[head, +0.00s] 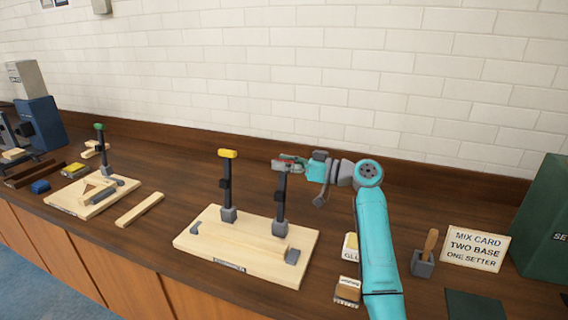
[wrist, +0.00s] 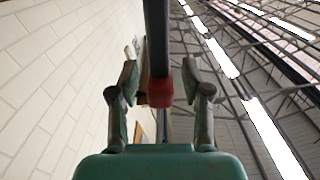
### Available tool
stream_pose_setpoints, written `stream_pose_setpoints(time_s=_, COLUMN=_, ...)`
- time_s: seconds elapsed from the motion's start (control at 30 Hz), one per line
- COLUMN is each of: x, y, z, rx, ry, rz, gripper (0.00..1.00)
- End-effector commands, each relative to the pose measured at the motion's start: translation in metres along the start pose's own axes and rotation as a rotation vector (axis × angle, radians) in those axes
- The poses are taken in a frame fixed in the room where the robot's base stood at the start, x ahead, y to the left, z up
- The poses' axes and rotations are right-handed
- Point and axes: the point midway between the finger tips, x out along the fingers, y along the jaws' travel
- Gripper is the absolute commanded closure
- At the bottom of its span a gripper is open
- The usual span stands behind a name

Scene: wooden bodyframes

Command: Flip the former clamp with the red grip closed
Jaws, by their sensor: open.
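The clamp with the red grip is a dark upright lever (head: 281,200) on a grey block at the right of the middle wooden base (head: 195,245). The lever stands upright. In the wrist view its red grip (wrist: 160,94) lies between the fingers of my gripper (wrist: 160,80), with a gap on both sides. In the head view my gripper (head: 287,163) is at the top of this lever and hides most of the red grip. My gripper is open and holds nothing.
A second upright clamp with a yellow grip (head: 228,154) stands left on the same base. A green-grip clamp (head: 99,127) stands on another base farther left.

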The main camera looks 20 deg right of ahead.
Motion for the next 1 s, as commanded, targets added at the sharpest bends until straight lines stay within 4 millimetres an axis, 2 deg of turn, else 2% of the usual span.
stream_pose_setpoints(time_s=0.27, x=0.001, y=0.0, z=0.0, rx=0.0, ry=0.0, rz=0.001, gripper=0.52)
stream_pose_setpoints(time_s=0.47, x=0.001, y=0.0, z=0.0, rx=0.0, ry=0.0, rz=0.001, gripper=1.0)
stream_pose_setpoints(time_s=0.77, x=0.001, y=-0.001, z=0.0, rx=-0.004, ry=0.0, rz=0.0, gripper=1.0)
stream_pose_setpoints(time_s=1.0, x=0.001, y=-0.012, z=0.001, rx=-0.069, ry=-0.001, rz=0.001, gripper=1.0)
